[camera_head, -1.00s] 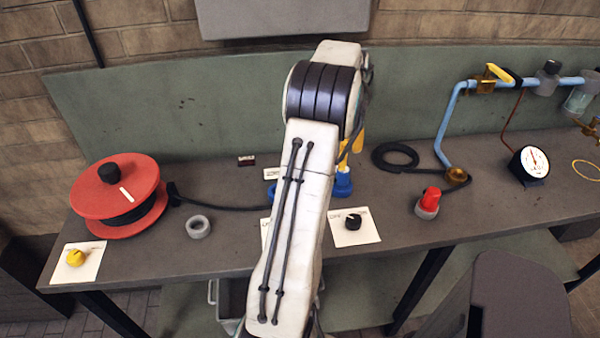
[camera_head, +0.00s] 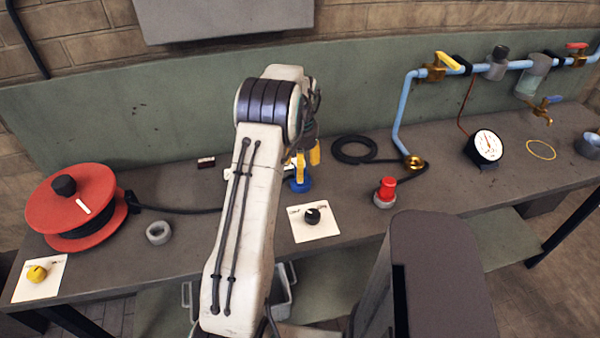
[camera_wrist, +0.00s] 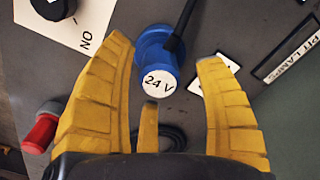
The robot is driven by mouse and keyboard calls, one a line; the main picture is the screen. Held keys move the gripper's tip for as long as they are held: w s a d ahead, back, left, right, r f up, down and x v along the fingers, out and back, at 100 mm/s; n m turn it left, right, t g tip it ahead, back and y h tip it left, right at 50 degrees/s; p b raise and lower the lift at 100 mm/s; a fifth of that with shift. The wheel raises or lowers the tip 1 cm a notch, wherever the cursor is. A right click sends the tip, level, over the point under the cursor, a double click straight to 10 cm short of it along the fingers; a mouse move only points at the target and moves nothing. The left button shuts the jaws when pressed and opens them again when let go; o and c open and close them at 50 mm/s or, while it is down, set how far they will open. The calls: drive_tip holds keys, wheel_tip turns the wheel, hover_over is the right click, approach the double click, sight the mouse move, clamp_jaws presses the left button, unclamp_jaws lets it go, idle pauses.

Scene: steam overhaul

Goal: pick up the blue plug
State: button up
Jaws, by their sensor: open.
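The blue plug (camera_wrist: 155,55) carries a white face marked "24 V" and has a dark cable running from it. In the wrist view it lies ahead of and between the yellow fingers of my gripper (camera_wrist: 172,85), which are apart with nothing held. In the head view the blue plug (camera_head: 298,184) stands on the workbench just beneath my gripper (camera_head: 305,158), partly hidden by the fingers. The rest of the gripper is largely hidden behind my arm. I cannot tell whether a finger touches the plug.
On the workbench (camera_head: 345,245) are a red cable reel (camera_head: 48,205), a grey ring (camera_head: 159,232), a black knob (camera_head: 312,215) on a white card, a red-capped part (camera_head: 386,190), a black coil (camera_head: 352,150) and a gauge (camera_head: 487,146). A blue pipe (camera_head: 402,110) runs along the back right.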

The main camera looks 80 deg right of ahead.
sight(294, 176)
drive_tip(key=shift+f, duration=1.3)
clamp_jaws()
